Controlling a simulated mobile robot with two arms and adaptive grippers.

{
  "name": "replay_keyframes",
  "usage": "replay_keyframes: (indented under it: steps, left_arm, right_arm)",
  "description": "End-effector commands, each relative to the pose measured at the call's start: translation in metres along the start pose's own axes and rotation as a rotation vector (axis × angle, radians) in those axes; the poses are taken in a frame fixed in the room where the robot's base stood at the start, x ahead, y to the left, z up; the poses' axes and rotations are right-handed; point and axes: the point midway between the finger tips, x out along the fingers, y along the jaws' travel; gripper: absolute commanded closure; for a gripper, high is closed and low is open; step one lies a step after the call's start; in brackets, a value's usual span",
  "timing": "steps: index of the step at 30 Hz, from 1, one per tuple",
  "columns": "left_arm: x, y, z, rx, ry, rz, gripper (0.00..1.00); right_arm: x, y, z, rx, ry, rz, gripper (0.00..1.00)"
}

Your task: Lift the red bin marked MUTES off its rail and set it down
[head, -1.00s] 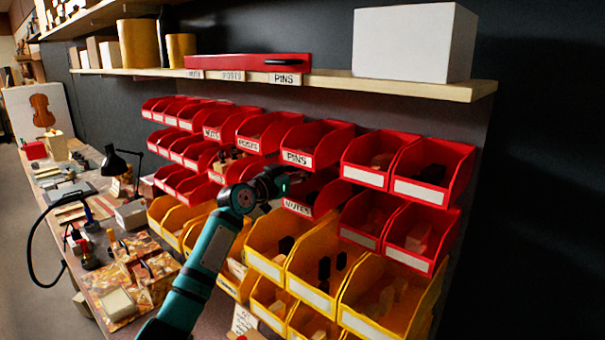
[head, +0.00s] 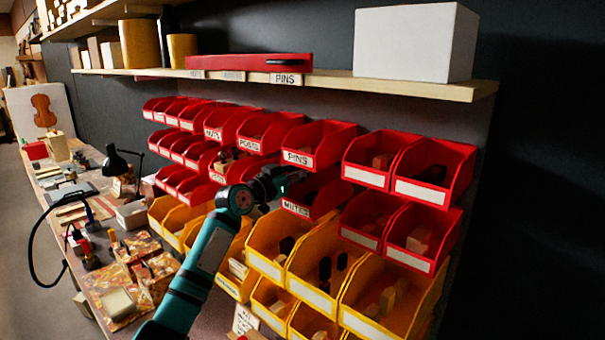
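The red bin marked MUTES (head: 297,209) hangs in the second red row, below the red bin marked PINS (head: 298,158) and above the yellow bins. Its label faces me; its inside is dark and partly hidden by my gripper. My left gripper (head: 291,179) is dark and comes in from the left, just over the left front part of the MUTES bin. I cannot tell whether the fingers touch the bin, or whether they are open or shut. My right gripper is not in view.
Red bins sit close on both sides, including one at the right (head: 367,220). Yellow bins (head: 262,264) stand tightly below. A wooden shelf (head: 420,86) with a white box (head: 414,42) runs above. The bench (head: 97,284) at the left holds trays, tools and a black lamp (head: 116,160).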

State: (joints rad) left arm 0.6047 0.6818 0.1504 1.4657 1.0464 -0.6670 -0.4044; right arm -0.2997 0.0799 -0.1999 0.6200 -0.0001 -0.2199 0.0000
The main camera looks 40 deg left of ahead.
Motion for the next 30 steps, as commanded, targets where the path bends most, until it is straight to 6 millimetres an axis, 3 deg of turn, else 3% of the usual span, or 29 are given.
replay_keyframes:
  steps: [30]
  left_arm:
    - [-0.016, 0.000, 0.000, 0.000, 0.000, 0.000, 1.00]
  right_arm:
    - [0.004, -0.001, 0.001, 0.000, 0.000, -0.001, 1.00]
